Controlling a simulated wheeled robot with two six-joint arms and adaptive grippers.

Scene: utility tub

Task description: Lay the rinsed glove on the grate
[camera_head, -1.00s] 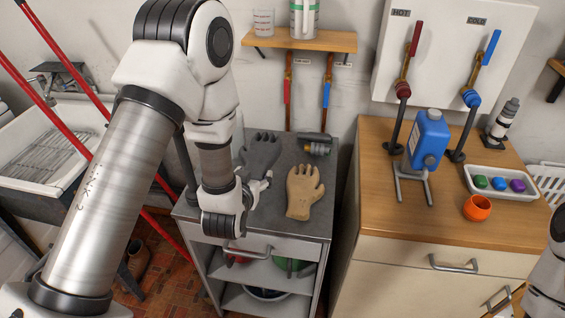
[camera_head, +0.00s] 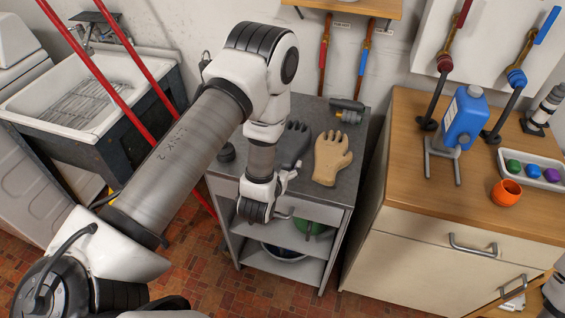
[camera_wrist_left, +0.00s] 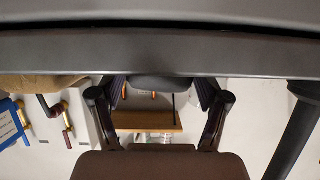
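A dark grey glove (camera_head: 294,142) and a tan glove (camera_head: 331,158) lie side by side on the grey cart top, fingers toward the wall. Which one is rinsed cannot be told. A wire grate (camera_head: 78,101) lies in the white sink at the left. My left gripper (camera_head: 294,170) is at the cart's front edge, by the grey glove's cuff end. In the left wrist view its two fingers (camera_wrist_left: 160,97) are spread apart, with a dark grey rounded shape between or beyond them; contact cannot be told. The tan glove (camera_wrist_left: 40,84) shows at that view's left. My right gripper is out of view.
A dark cylindrical fitting (camera_head: 347,109) lies behind the gloves, and a small black knob (camera_head: 226,152) sits at the cart's left. Red poles (camera_head: 125,97) lean across the sink. A wooden cabinet (camera_head: 425,180) at right bears a blue jug (camera_head: 464,117) and orange cup (camera_head: 506,192).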

